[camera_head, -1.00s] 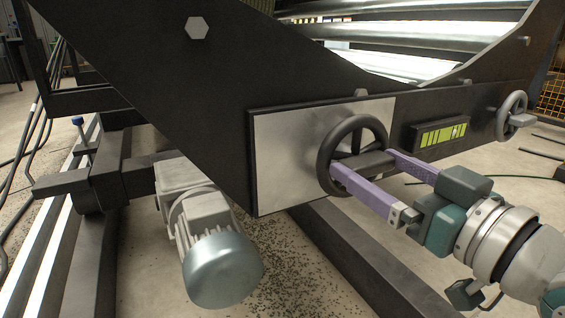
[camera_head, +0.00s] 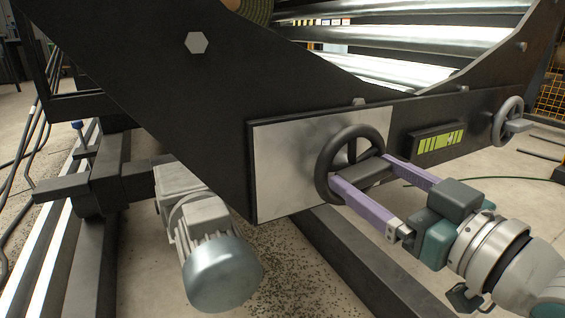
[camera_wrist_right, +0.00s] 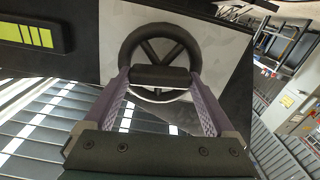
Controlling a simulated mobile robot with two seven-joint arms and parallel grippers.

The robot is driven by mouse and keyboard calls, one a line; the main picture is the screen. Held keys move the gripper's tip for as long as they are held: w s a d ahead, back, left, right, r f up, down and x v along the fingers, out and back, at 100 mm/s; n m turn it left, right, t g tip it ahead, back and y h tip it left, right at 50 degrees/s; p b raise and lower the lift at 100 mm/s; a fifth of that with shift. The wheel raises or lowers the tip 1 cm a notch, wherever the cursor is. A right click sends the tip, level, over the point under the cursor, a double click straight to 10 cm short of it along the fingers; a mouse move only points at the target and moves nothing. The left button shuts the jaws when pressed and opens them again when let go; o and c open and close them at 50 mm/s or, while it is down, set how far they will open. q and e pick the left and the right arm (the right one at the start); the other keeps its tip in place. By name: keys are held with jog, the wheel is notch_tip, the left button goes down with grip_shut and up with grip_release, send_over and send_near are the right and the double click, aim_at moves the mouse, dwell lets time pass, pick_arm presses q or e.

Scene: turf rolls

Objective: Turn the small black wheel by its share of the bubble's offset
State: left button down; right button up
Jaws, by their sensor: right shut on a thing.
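The black wheel (camera_head: 324,158) stands on a pale plate on the side of the dark machine frame. My right gripper (camera_head: 362,174) is shut on the dark grip block of this wheel, one purple finger on each side. In the right wrist view the gripper (camera_wrist_right: 160,78) holds the block at the wheel's lower rim, with the spokes (camera_wrist_right: 160,48) behind. A yellow-green level vial (camera_head: 440,140) with dark lines sits right of the wheel; its bubble seems right of the middle, but is too small to read exactly. My left gripper is out of view.
A second handwheel (camera_head: 507,118) with a pale handle is farther right on the frame. A grey motor (camera_head: 212,245) hangs below the frame on the left. Shiny rollers (camera_head: 430,36) lie above. Dark beams run along the floor under my right arm.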

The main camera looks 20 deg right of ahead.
jog(key=n+p, duration=0.3)
jog(key=n, duration=0.1)
jog(key=shift+r, duration=0.1)
jog(key=n+p, duration=0.1)
jog(key=n, duration=0.1)
jog(key=shift+n, duration=0.9)
jog(key=shift+p, duration=0.3)
jog(key=o, duration=1.1)
jog(key=shift+c, duration=0.2)
jog(key=shift+s, duration=0.1)
